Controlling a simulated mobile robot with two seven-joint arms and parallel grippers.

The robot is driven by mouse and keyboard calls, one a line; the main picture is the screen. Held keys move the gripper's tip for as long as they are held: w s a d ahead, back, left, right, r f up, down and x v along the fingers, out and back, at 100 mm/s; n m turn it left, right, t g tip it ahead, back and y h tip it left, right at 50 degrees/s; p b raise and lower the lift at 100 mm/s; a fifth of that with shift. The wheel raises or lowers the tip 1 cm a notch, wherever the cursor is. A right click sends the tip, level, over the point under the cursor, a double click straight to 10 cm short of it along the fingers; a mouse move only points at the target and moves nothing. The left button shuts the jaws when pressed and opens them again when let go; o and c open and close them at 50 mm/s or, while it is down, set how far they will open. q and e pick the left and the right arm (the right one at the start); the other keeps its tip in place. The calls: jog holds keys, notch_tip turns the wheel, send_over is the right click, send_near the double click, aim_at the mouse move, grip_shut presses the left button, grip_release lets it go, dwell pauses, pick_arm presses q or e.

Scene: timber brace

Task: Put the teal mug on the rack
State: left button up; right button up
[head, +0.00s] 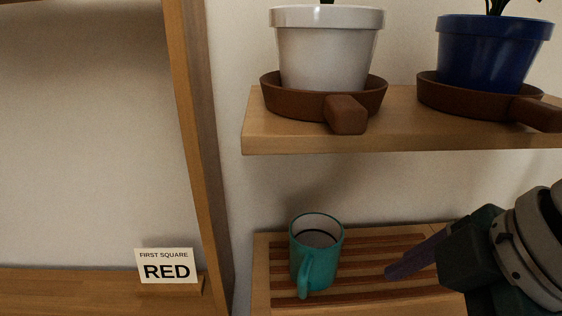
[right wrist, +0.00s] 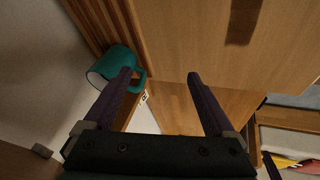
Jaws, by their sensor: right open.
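The teal mug (head: 315,262) stands upright on the slatted wooden rack (head: 382,250) on the lower shelf, with its handle toward the front. In the right wrist view, the mug (right wrist: 121,64) is at upper left beside the rack slats (right wrist: 96,22). My right gripper (head: 392,272) is to the right of the mug in the head view, with a visible gap between them. Its two purple fingers are apart in the right wrist view (right wrist: 160,76), with nothing held between them. One finger overlaps the mug's handle area in that view. My left gripper is not in view.
An upper shelf (head: 340,136) overhangs the rack. It bears a white pot (head: 325,55) and a blue pot (head: 492,55), each in a brown handled dish. A wooden upright (head: 196,150) stands left of the rack. A card reading "FIRST SQUARE RED" (head: 167,266) is at lower left.

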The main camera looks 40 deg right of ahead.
jog(key=a+m, duration=0.4)
jog(key=a, duration=0.2)
jog(key=shift+s+d+f+m+g+h+p, duration=0.15)
jog(key=shift+s+f+m+g, duration=0.25)
jog(key=shift+s, duration=0.2)
jog(key=shift+s+d+f+m+g+h+p, duration=0.1)
jog(key=shift+s+d+f+m+g, duration=0.15)
jog(key=shift+s+m, duration=0.35)
jog(key=shift+s+d+f+m+g+h+p, duration=0.1)
jog(key=shift+s+f+m+g, duration=0.15)
jog(key=shift+s+m+g, duration=0.25)
jog(key=shift+s, duration=0.1)
